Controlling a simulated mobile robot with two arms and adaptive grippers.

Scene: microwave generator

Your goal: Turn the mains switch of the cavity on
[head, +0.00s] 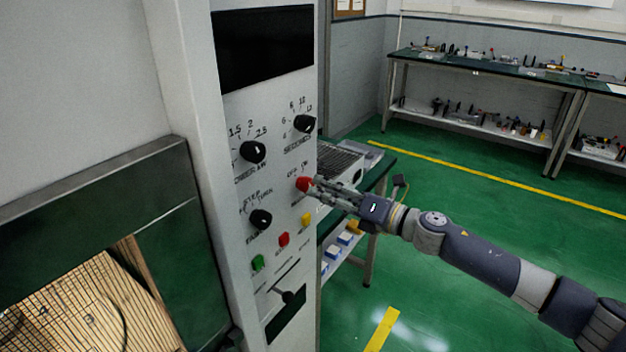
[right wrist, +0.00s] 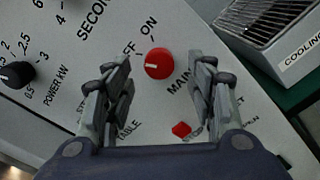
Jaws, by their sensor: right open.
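The mains switch is a round red knob (head: 303,184) on the grey front panel, at the panel's right edge in the head view. In the right wrist view the knob (right wrist: 158,63) lies under the printed OFF and ON. Its white mark points to the picture's left, nearer the OFF side than ON. My right gripper (head: 317,188) is in front of the knob, its fingers toward the panel. In the right wrist view the gripper (right wrist: 159,84) is open, with the knob between and slightly beyond the fingertips. I see no finger clearly touching it. My left gripper is out of view.
Black dials (head: 253,151) for power and seconds sit above and left. Red (head: 283,239), yellow (head: 306,218) and green (head: 258,262) buttons sit below. A cooling unit (right wrist: 275,25) stands beside the panel. Open green floor lies to the right, before a workbench (head: 480,66).

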